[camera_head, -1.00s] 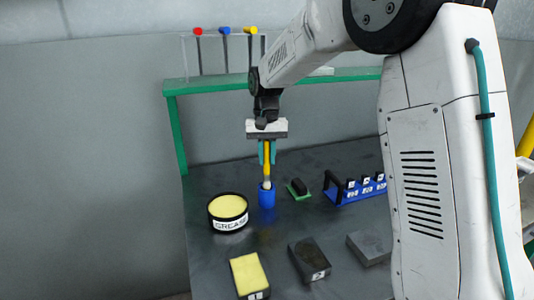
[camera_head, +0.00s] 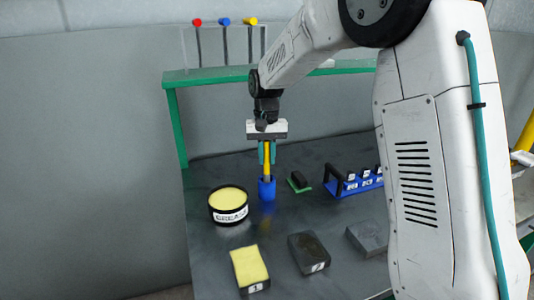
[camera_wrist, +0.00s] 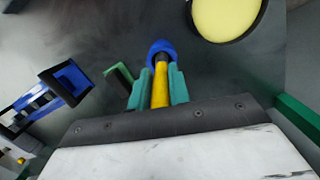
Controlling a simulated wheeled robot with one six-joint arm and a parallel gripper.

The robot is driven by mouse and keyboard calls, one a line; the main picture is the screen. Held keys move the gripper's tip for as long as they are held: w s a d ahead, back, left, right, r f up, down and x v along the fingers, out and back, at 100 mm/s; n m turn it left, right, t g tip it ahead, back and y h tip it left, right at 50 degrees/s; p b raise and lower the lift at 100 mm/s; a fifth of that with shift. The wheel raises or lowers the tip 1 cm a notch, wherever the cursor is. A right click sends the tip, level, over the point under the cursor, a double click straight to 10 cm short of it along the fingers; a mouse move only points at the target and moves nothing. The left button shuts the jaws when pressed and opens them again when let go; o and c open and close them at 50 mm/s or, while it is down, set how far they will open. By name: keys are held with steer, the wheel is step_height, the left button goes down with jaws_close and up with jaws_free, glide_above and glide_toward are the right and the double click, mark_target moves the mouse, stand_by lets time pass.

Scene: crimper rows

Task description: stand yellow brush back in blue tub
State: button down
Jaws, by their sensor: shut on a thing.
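The yellow brush (camera_head: 267,158) is upright in my gripper (camera_head: 267,160), with its lower end inside the mouth of the blue tub (camera_head: 267,190). My gripper's two teal fingers are shut on the brush's yellow handle, above the tub. In the wrist view the yellow handle (camera_wrist: 160,86) runs between the fingers (camera_wrist: 158,88) down into the blue tub (camera_wrist: 160,48). The brush's lower end is hidden by the tub, so I cannot tell if it touches the bottom.
A grease tin (camera_head: 228,205) stands close left of the tub. A green-based black block (camera_head: 299,182) and a blue rack (camera_head: 354,186) are to the right. A yellow-topped block (camera_head: 249,268), a dark block (camera_head: 308,253) and a grey block (camera_head: 368,238) lie in front.

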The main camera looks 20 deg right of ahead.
steer(key=shift+f, duration=1.15)
steer(key=c, duration=1.2)
jaws_free()
steer(key=shift+c, duration=0.2)
steer(key=r, duration=0.5)
steer(key=w+r, duration=0.1)
steer(key=r, duration=0.1)
steer(key=shift+d+r, duration=0.1)
steer(key=shift+r, duration=0.25)
